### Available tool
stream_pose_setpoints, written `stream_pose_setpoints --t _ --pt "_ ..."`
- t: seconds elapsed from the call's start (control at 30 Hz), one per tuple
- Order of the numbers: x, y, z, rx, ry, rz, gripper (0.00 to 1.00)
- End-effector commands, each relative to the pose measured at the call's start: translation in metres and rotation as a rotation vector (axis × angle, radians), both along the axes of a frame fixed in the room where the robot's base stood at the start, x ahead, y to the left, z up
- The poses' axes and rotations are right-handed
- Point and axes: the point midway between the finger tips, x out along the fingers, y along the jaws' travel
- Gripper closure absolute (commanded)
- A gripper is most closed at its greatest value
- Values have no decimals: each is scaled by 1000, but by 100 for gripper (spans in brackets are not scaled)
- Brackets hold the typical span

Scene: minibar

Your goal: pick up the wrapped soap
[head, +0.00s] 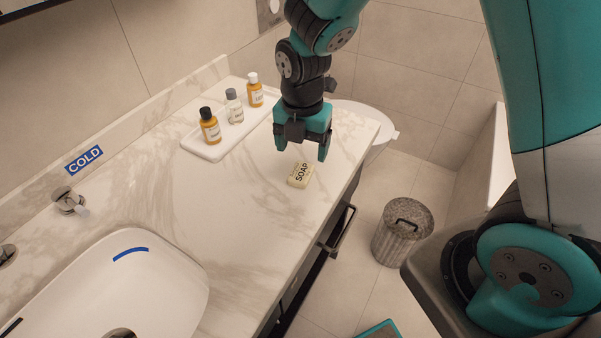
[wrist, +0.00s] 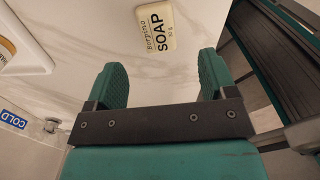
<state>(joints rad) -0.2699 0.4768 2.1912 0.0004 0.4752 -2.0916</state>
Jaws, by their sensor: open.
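The wrapped soap (head: 300,174) is a small cream block marked SOAP, lying flat on the marble counter near its right front edge. In the wrist view the soap (wrist: 155,26) shows at the top, beyond the fingertips and a little left of the middle of the gap. My gripper (head: 302,152) is above the counter with its fingers pointing down, close over the soap. In the wrist view my gripper (wrist: 163,75) has its two teal fingers apart with nothing between them. The soap is not touched, as far as I can see.
A white tray (head: 191,145) with several small bottles stands at the back of the counter, left of my gripper. A white sink (head: 150,290) is at the lower left, with a tap (head: 70,202) behind it. A lidded bin (head: 402,232) stands on the floor. The counter around the soap is clear.

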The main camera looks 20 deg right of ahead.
Motion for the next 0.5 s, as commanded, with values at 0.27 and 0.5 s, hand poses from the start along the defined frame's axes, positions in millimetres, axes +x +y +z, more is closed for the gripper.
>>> stream_pose_setpoints --t 0.27,0.5 --pt "0 0 -24 1 1 -1 22" --pt "2 2 -59 -1 2 -1 22"
